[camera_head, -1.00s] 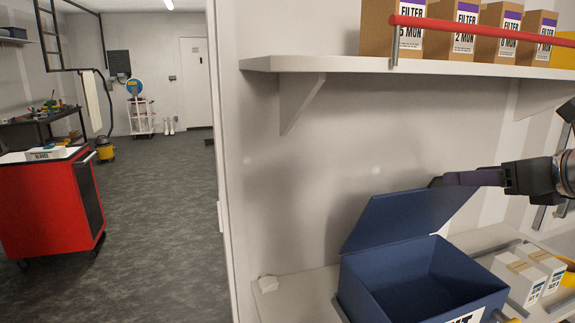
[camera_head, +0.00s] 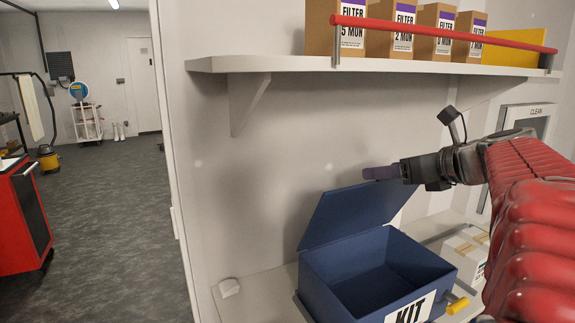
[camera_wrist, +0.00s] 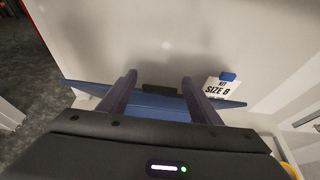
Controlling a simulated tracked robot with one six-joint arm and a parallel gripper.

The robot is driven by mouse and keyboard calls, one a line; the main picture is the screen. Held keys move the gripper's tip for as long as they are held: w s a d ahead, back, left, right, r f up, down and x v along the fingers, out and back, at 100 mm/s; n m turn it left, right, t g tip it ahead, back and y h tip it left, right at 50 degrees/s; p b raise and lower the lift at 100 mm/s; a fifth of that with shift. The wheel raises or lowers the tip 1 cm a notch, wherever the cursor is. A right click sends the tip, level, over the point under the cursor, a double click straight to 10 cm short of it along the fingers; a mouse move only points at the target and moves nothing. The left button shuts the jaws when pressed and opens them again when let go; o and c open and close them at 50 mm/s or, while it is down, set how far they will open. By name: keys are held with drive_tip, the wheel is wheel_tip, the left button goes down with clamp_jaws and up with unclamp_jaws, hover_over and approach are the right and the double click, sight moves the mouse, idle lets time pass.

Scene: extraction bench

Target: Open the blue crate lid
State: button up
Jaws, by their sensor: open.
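The blue crate (camera_head: 340,272) stands on the bench with its front label reading KIT. Its lid (camera_head: 350,212) is raised and leans back toward the wall, and the inside of the crate shows empty. My gripper (camera_head: 372,173) is above the lid's upper right edge, apart from it in the head view. In the wrist view my gripper (camera_wrist: 158,82) has its two purple fingers spread, with nothing held between them. The lid's blue edge (camera_wrist: 165,103) runs below and behind the fingers there, with a dark piece between them.
A shelf (camera_head: 290,64) with filter boxes (camera_head: 390,30) and a red rail (camera_head: 440,33) is above. White boxes (camera_head: 466,252) stand right of the crate. A card reading SIZE 8 (camera_wrist: 218,88) is on the wall side. Open floor (camera_head: 110,220) lies left.

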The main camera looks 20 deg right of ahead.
drive_tip(key=shift+c, duration=0.4)
drive_tip(key=c, duration=1.3)
drive_tip(key=shift+d, duration=0.2)
clamp_jaws()
drive_tip(key=shift+w+a+r, duration=0.2)
drive_tip(key=shift+w, duration=0.15)
drive_tip(key=w+r, duration=0.2)
drive_tip(key=w, duration=1.1)
drive_tip(key=shift+w+a+r, duration=0.15)
drive_tip(key=shift+a, duration=0.05)
